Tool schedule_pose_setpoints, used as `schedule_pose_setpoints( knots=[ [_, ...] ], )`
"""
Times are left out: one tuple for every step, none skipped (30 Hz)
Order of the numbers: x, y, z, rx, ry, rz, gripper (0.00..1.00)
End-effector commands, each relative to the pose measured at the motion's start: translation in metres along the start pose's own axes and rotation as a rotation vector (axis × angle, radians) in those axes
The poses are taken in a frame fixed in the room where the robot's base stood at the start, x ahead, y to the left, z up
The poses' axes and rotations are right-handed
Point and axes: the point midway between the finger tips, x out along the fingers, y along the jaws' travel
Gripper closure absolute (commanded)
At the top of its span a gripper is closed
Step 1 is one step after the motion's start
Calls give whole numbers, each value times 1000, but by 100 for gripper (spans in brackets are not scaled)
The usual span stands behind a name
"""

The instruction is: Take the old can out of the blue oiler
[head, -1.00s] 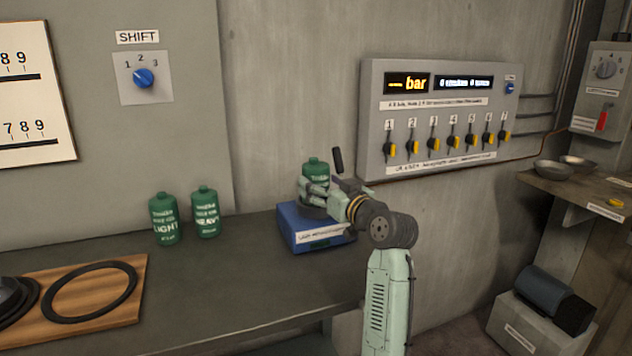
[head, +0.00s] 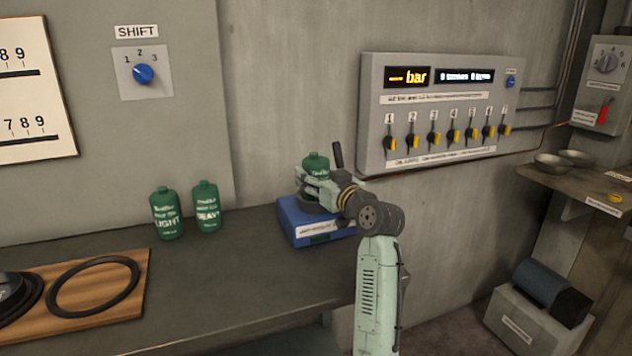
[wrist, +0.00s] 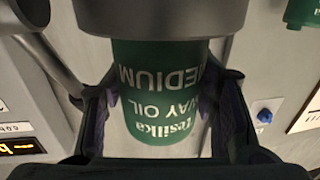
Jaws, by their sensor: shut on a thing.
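The blue oiler (head: 297,228) stands on the bench near the wall, with a black lever (head: 337,155) rising behind my gripper. The old can (head: 316,161) is green and upright above the oiler's body. In the wrist view the can (wrist: 160,95) appears upside down and reads "MEDIUM WAY OIL". A grey round cup (wrist: 160,17) surrounds its bottom end, so its base is hidden. My gripper (head: 312,184) is shut on the can, with one finger on each side in the wrist view (wrist: 160,112).
Two green cans, "LIGHT" (head: 166,213) and "HEAVY" (head: 207,207), stand left of the oiler. A wooden board (head: 110,315) with black rings lies at the front left. The bench between is clear. A grey lever panel (head: 440,115) hangs on the wall to the right.

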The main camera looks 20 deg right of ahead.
Motion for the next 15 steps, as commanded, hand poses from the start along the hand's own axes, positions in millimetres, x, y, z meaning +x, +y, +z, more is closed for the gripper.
schedule_pose_setpoints(
  knots=[
    [0,0,0,0,0,0,74],
    [0,0,0,0,0,0,76],
    [0,0,0,0,0,0,78],
    [0,0,0,0,0,0,80],
    [0,0,0,0,0,0,82],
    [0,0,0,0,0,0,85],
    [0,0,0,0,0,0,87],
    [0,0,0,0,0,0,89],
    [0,0,0,0,0,0,92],
    [0,0,0,0,0,0,94],
    [0,0,0,0,0,0,96],
    [-1,0,-2,-2,4,1,96],
    [-1,0,-2,-2,4,1,96],
    [-1,0,-2,-2,4,1,96],
    [-1,0,-2,-2,4,1,96]
  ],
)
